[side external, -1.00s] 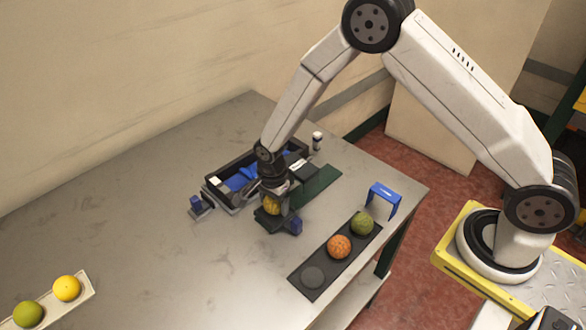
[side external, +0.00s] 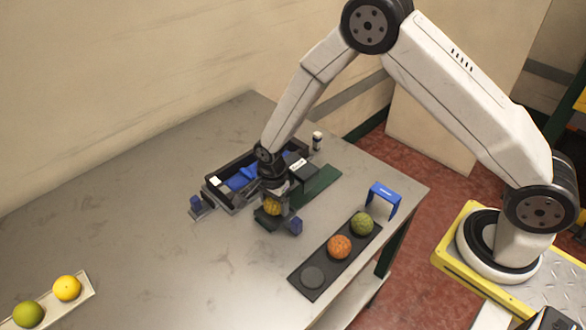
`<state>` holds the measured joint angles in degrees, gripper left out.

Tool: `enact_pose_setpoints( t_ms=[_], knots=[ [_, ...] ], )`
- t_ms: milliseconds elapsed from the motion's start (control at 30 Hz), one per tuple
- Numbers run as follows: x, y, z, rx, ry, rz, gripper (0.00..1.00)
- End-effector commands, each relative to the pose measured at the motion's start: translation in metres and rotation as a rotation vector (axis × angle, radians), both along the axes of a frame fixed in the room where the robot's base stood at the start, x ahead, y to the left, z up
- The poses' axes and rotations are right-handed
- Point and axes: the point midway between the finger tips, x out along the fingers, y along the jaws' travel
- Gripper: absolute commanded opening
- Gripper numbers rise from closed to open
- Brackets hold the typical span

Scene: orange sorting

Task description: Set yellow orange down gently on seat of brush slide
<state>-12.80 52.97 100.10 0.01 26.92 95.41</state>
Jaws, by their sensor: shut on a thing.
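My gripper (side external: 272,203) points down and is shut on a yellow orange (side external: 271,208). Its fingers partly cover the fruit. The orange is at the front of the brush slide (side external: 243,208), a dark and grey mechanism with blue parts. The seat under the orange is hidden by the fruit and my gripper, so I cannot tell whether the orange touches it.
A black tray (side external: 306,293) to the front right holds an orange fruit (side external: 339,246) and a green one (side external: 361,223), with one empty round spot. A blue arch (side external: 384,196) stands behind it. A pale tray (side external: 88,290) at lower left holds two fruits. The table's middle left is clear.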

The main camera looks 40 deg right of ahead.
Motion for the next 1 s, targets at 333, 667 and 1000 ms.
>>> enact_pose_setpoints(
  t_ms=[333, 667, 1000],
  knots=[
    [0.0, 0.0, -0.004, 0.0, 0.0, 0.0, 0.19],
    [0.0, 0.0, -0.007, 0.0, 0.0, 0.0, 0.19],
    [0.0, 0.0, -0.011, 0.0, -0.001, 0.0, 0.19]
  ],
)
